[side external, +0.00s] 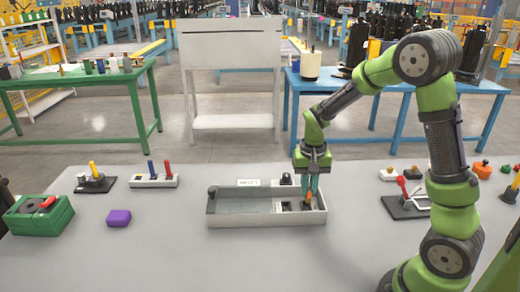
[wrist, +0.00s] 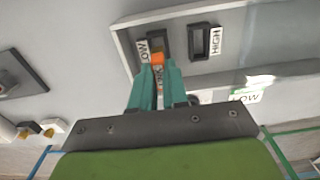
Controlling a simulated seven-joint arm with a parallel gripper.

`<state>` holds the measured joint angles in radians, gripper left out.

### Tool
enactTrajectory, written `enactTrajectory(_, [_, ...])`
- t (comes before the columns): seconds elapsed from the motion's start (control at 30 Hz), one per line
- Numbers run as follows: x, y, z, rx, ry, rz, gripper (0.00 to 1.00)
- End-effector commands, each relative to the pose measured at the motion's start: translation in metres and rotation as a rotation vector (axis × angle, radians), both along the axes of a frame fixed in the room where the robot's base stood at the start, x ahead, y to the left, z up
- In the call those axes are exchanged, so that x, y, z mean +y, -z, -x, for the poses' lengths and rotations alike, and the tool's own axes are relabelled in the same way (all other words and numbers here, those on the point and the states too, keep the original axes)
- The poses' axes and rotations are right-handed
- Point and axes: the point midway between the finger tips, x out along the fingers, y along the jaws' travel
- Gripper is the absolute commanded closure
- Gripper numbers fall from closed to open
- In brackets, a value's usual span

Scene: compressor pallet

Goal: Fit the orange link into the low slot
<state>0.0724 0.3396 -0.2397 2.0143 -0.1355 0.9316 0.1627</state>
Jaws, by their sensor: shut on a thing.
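My gripper (side external: 311,184) is shut on the orange link (side external: 309,195) at the right end of a shallow light-grey tray (side external: 225,221). In the wrist view the teal fingers (wrist: 158,75) hold the orange link (wrist: 157,57), whose end shows between the fingertips. The dark-framed low slot (wrist: 153,36), with a LOW label beside it, lies right at the link, partly hidden by it and the fingers. I cannot tell whether the link is inside the slot or just above it. The high slot (wrist: 205,41) is beside it, empty, next to a HIGH label.
A black knob (side external: 286,179) stands at the tray's back edge. A purple block (side external: 118,217), a green box (side external: 40,213) and a base with blue and red pegs (side external: 154,181) are to the left. A red-handled lever (side external: 404,200) is to the right. The table's front middle is clear.

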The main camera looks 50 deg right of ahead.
Motion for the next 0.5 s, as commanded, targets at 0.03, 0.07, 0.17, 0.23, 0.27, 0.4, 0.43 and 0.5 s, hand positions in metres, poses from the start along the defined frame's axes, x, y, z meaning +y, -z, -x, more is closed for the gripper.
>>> enactTrajectory(0.03, [0.000, 0.005, 0.001, 0.004, 0.000, -0.001, 1.00])
enactTrajectory(0.07, [0.000, 0.007, 0.001, 0.003, 0.000, 0.000, 1.00])
enactTrajectory(0.17, [0.000, 0.012, 0.001, 0.002, 0.000, -0.001, 1.00])
enactTrajectory(0.23, [0.000, 0.014, 0.001, 0.002, 0.000, -0.001, 1.00])
enactTrajectory(0.27, [0.000, 0.015, 0.001, 0.002, 0.000, -0.001, 1.00])
enactTrajectory(0.4, [0.000, 0.016, 0.000, 0.001, 0.000, -0.001, 1.00])
enactTrajectory(0.43, [0.000, 0.016, 0.000, 0.001, 0.000, -0.001, 1.00])
enactTrajectory(0.5, [0.000, 0.016, 0.000, 0.001, 0.000, -0.001, 1.00])
